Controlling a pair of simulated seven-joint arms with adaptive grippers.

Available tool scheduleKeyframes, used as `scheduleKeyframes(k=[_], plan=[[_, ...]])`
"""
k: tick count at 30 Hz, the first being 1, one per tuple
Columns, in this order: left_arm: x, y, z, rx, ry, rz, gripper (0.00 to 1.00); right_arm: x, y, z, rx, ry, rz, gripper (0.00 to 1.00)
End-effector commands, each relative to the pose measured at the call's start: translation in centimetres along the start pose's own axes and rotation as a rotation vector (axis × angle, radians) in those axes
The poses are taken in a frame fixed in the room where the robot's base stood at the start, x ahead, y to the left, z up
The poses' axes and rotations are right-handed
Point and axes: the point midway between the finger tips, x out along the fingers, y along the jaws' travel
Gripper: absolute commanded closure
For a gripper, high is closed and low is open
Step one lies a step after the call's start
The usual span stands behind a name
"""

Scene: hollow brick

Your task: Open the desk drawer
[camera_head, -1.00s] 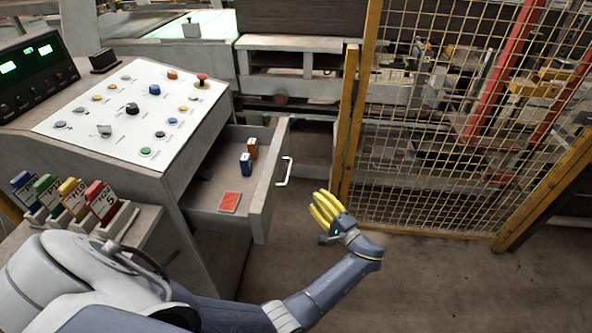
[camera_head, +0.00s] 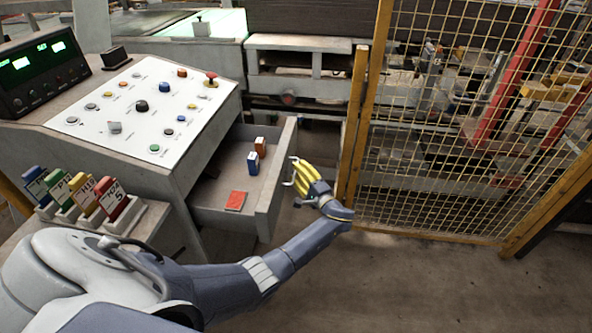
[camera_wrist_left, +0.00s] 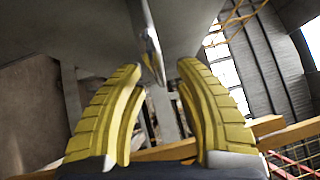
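The grey desk drawer (camera_head: 215,205) stands pulled out from the control desk, its inside visible. Its pale bar handle (camera_head: 289,184) is on the front face, partly hidden by my left gripper's fingers. My left gripper (camera_head: 301,176), with yellow ribbed fingers, is at the handle, just in front of the drawer front. In the left wrist view my left gripper (camera_wrist_left: 155,80) is open, its fingers spread on either side of the handle (camera_wrist_left: 151,50). I cannot tell whether any finger touches it. My right gripper is not in view.
Inside the drawer lie a red flat item (camera_head: 236,200), a blue block (camera_head: 253,163) and an orange block (camera_head: 260,147). A yellow mesh fence (camera_head: 440,150) stands right of the gripper. Coloured tagged items (camera_head: 85,195) stand in a holder at left. The floor (camera_head: 400,280) at front right is clear.

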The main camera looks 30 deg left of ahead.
Motion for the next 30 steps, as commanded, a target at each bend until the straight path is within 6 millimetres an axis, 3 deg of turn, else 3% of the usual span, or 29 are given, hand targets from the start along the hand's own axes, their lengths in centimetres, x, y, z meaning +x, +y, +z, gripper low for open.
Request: scheduleKeyframes(k=[16, 25, 30], plan=[[1.11, 0.00, 0.05, 0.001, -0.001, 0.000, 0.65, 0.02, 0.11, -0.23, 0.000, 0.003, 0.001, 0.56], [1.11, 0.00, 0.06, 0.000, -0.001, 0.000, 0.99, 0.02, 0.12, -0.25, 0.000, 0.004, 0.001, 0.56], [1.11, 0.01, 0.07, 0.001, -0.001, 0.000, 1.00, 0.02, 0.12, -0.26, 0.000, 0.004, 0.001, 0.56]])
